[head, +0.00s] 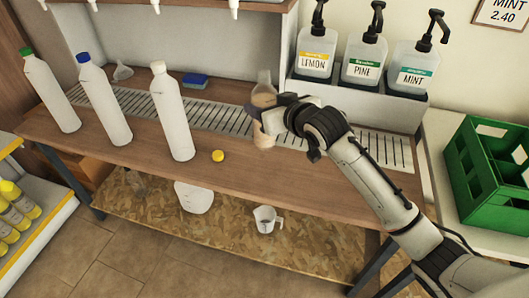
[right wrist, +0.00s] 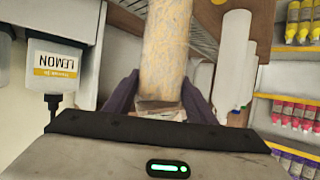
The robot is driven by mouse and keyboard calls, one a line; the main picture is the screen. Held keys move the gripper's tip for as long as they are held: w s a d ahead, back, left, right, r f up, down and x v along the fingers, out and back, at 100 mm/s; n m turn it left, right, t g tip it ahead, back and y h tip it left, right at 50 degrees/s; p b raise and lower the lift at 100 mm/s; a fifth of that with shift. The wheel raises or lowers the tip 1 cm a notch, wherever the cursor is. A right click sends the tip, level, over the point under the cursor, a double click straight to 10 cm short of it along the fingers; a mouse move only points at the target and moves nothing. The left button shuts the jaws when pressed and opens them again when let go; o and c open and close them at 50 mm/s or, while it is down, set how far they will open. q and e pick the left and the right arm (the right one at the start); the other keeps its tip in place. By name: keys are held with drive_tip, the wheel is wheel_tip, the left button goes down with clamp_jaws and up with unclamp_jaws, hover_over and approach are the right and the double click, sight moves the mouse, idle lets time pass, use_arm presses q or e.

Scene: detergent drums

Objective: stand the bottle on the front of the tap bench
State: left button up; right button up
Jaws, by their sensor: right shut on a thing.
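My right gripper (head: 270,114) is shut on a see-through, brownish-looking bottle (head: 263,138) at the middle of the tap bench (head: 255,178). My gripper and wrist hide the bottle's middle; its upper part shows above the gripper and its lower part below. The bottle looks about upright, over or near the front edge of the drain grate. I cannot tell whether its base touches the wood. In the right wrist view the bottle (right wrist: 166,50) runs up from between the dark fingers. My left gripper is not in view.
White bottles with a green cap (head: 51,92), blue cap (head: 105,103) and white cap (head: 172,114) stand on the bench's left. A yellow cap (head: 218,156) lies left of my gripper. Pump jugs (head: 364,62) stand behind; a green crate (head: 490,168) is right. The front wood strip is otherwise clear.

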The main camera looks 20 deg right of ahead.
wheel_tip(320, 180, down, 9)
drive_tip(key=shift+r+b, duration=0.1)
drive_tip(key=shift+b, duration=0.25)
drive_tip(key=o, duration=1.2)
drive_tip(key=shift+f, duration=0.35)
drive_tip(key=shift+c, duration=0.2)
drive_tip(key=o, duration=0.4)
drive_tip(key=shift+r, duration=0.15)
drive_tip(key=shift+s+r, duration=0.15)
drive_tip(key=v, duration=1.1)
drive_tip(key=shift+s+d+r+p, duration=0.1)
drive_tip(key=shift+s+r+p, duration=0.1)
drive_tip(key=shift+s+p, duration=0.2)
drive_tip(key=shift+w, duration=0.1)
